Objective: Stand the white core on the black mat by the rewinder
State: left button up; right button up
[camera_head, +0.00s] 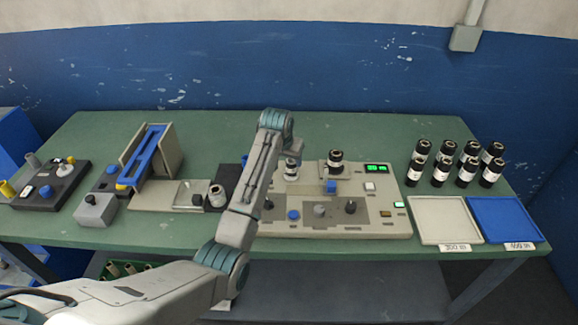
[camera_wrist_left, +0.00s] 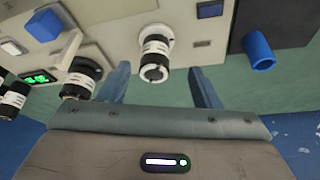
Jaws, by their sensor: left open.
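My left gripper (camera_wrist_left: 159,72) is open and empty in the left wrist view; the head view hides its fingers behind my arm. The black mat (camera_wrist_left: 278,18) is beside the rewinder, partly behind my arm in the head view (camera_head: 230,172).
A blue cylinder (camera_wrist_left: 259,52) stands on the mat. A darker roll (camera_head: 335,161) sits on the rewinder. Several black rolls (camera_head: 467,172) stand at the right, behind a pale tray (camera_head: 440,215) and a blue tray (camera_head: 505,218). A blue-railed machine (camera_head: 145,155) stands left.

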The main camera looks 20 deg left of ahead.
aim_at(291, 163)
pick_arm(q)
jog(key=shift+w+f, duration=0.1)
jog(key=shift+f, duration=0.2)
jog(key=shift+w+d+f, duration=0.1)
jog(key=shift+d+f, duration=0.05)
jog(key=shift+d, duration=0.05)
jog(key=shift+w+d+f+p, duration=0.1)
jog(key=shift+w+f+p, duration=0.15)
jog(key=shift+p, duration=0.1)
jog(key=p+x, duration=0.1)
jog(key=x, duration=0.2)
jog(key=shift+w, duration=0.25)
jog(key=shift+w+f, duration=0.2)
jog(key=shift+f, duration=0.45)
pick_arm(e)
jog(key=shift+s+d+r, duration=0.15)
jog(key=shift+r, duration=0.35)
jog(key=shift+s+d+r, duration=0.1)
jog(key=shift+r, duration=0.35)
pick_arm(q)
jog(key=c, duration=1.1)
jog(key=shift+c, duration=0.2)
pick_arm(e)
jog(key=shift+a, duration=0.5)
